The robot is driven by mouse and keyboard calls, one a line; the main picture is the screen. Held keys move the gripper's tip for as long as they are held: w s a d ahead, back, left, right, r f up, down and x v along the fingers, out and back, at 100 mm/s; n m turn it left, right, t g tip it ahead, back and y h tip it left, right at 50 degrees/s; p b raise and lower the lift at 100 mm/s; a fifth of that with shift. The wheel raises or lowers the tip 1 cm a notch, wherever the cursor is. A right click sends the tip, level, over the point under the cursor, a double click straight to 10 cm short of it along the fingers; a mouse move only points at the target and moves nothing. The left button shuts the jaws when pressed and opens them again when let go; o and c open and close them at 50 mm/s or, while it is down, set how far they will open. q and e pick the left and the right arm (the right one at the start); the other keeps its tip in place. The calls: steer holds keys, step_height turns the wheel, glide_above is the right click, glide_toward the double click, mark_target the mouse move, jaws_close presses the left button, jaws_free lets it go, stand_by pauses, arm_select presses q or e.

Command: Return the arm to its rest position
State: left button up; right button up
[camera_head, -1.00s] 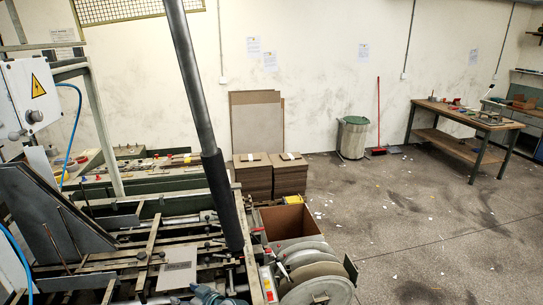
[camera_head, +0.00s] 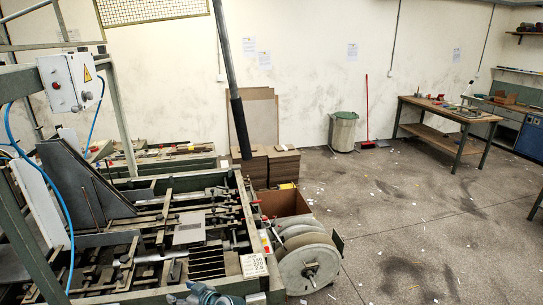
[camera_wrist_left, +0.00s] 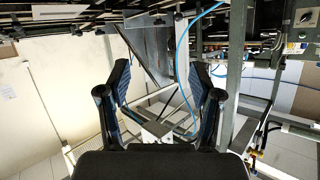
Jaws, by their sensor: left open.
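In the left wrist view my left gripper (camera_wrist_left: 161,80) is open, with its two dark, blue-padded fingers spread apart and nothing held between them. Beyond the fingers are a slanted grey metal plate (camera_wrist_left: 152,52) and a blue hose (camera_wrist_left: 186,45). In the head view a bluish-grey part of my left arm (camera_head: 207,296) shows at the bottom edge, in front of the feeder machine (camera_head: 190,281). The fingers cannot be made out there. My right gripper is not in view.
The feeder's control box (camera_head: 70,83) and frame stand at left, reels (camera_head: 308,268) at its right end. A dark-sleeved pole (camera_head: 240,128) rises above it. Board stacks (camera_head: 284,168), a bin (camera_head: 342,131) and a workbench (camera_head: 440,118) stand behind. Floor at right is mostly clear.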

arm_select(q)
steer(key=s+d+f+m+h, duration=0.1)
steer(key=d+f+m+h, duration=0.15)
steer(key=f, duration=0.85)
steer(key=s+d+f+m+h, duration=0.15)
steer(key=f+m, duration=0.25)
steer(key=f, duration=0.8)
steer(key=s+d+f+m+h, duration=0.1)
steer(key=s+f+m+h, duration=0.15)
steer(key=f, duration=0.85)
steer(key=s+d+f+m+g+h, duration=0.1)
steer(key=s+f, duration=0.3)
steer(key=f, duration=0.2)
steer(key=s+f+m+h, duration=0.1)
steer(key=s+f+m, duration=0.15)
steer(key=f, duration=0.35)
steer(key=s+f+g+h, duration=0.1)
steer(key=s+f+g, duration=0.1)
steer(key=s+f, duration=0.8)
steer(key=s+f+g+h, duration=0.2)
steer(key=s+f, duration=0.5)
steer(key=s, duration=0.6)
steer(key=s+a+f, duration=0.1)
steer(key=s+f, duration=0.1)
steer(key=s, duration=0.8)
steer(key=s+a+f+g+b, duration=0.1)
steer(key=s+a+f, duration=0.1)
steer(key=s, duration=0.9)
steer(key=shift+a+f, duration=0.2)
steer(key=shift+f, duration=0.15)
